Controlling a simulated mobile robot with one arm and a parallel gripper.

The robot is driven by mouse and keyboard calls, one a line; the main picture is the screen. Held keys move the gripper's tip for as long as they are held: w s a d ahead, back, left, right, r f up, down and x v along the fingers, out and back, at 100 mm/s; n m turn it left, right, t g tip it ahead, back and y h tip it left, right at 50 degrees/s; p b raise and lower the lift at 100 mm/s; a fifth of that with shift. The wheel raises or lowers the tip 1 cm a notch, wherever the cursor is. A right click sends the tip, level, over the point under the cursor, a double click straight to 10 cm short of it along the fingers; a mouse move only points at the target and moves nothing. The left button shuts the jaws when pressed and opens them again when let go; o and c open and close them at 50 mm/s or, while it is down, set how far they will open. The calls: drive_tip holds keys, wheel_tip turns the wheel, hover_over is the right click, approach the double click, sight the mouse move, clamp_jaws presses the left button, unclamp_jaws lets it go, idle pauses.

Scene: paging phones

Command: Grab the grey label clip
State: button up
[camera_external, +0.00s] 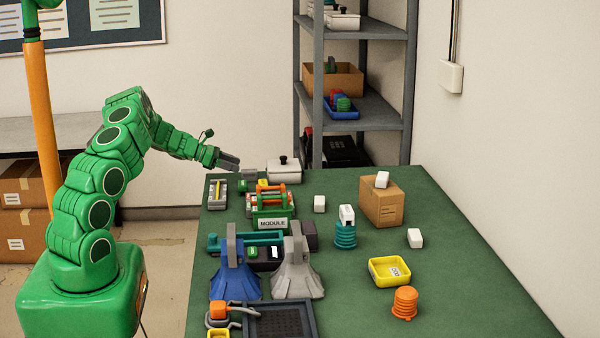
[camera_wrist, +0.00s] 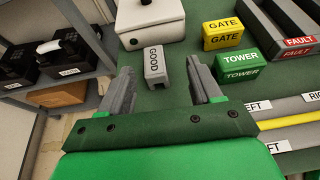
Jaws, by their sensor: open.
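My gripper (camera_external: 234,163) is open and empty above the far left corner of the table. In the wrist view its two grey fingers (camera_wrist: 160,72) point toward the clip, which shows between the fingertips. The height gap between fingers and clip is hard to tell.
A white box with a black knob (camera_wrist: 150,18) stands just behind the clip. A yellow GATE block (camera_wrist: 222,34) and a green TOWER block (camera_wrist: 240,68) stand to its right, near a tray with FAULT labels (camera_wrist: 299,41). Shelving (camera_wrist: 45,60) lies left of the table.

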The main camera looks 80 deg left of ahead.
sight(246, 170)
drive_tip(key=shift+s+a+f, duration=0.2)
drive_tip(key=shift+s+a, duration=0.1)
drive_tip(key=shift+s, duration=0.05)
drive_tip(key=shift+w+f, duration=0.1)
drive_tip(key=shift+f, duration=0.05)
drive_tip(key=shift+a+x, duration=0.1)
drive_tip(key=shift+x, duration=1.75)
drive_tip(key=shift+a+x, duration=0.15)
drive_tip(key=shift+x, duration=1.65)
drive_tip(key=shift+f, duration=0.15)
drive_tip(key=shift+c, duration=0.2)
drive_tip(key=c, duration=1)
